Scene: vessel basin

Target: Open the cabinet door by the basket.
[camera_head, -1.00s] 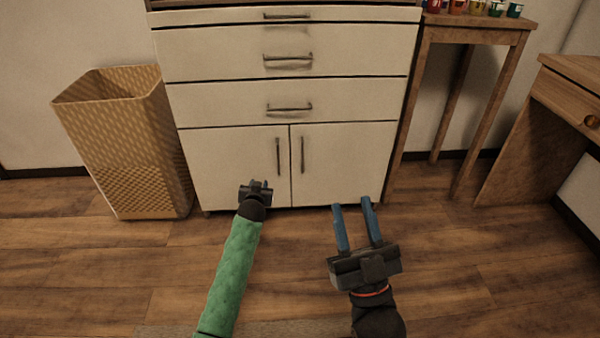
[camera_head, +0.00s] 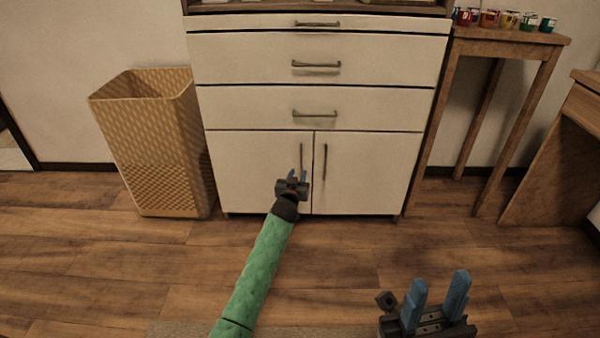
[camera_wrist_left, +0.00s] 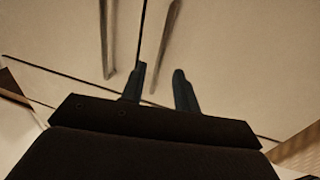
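The pale cabinet's left door (camera_head: 250,172), the one by the woven basket (camera_head: 157,150), is closed. Its dark vertical handle (camera_head: 301,157) is beside the centre gap. My left gripper (camera_head: 297,175) is open in front of this door, at the handle's lower end. In the left wrist view, which is turned over, the door's handle (camera_wrist_left: 166,45) appears between the two separated fingers (camera_wrist_left: 159,88). I cannot tell whether they surround it or are still short of it. My right gripper (camera_head: 435,298) is open and empty, low at the right, away from the cabinet.
The right door (camera_head: 365,175) is closed, with its own handle (camera_head: 325,161) close by. Closed drawers (camera_head: 315,107) are above. A wooden stand (camera_head: 510,42) with small jars and a desk (camera_head: 560,150) are at the right. The wooden floor before the cabinet is clear.

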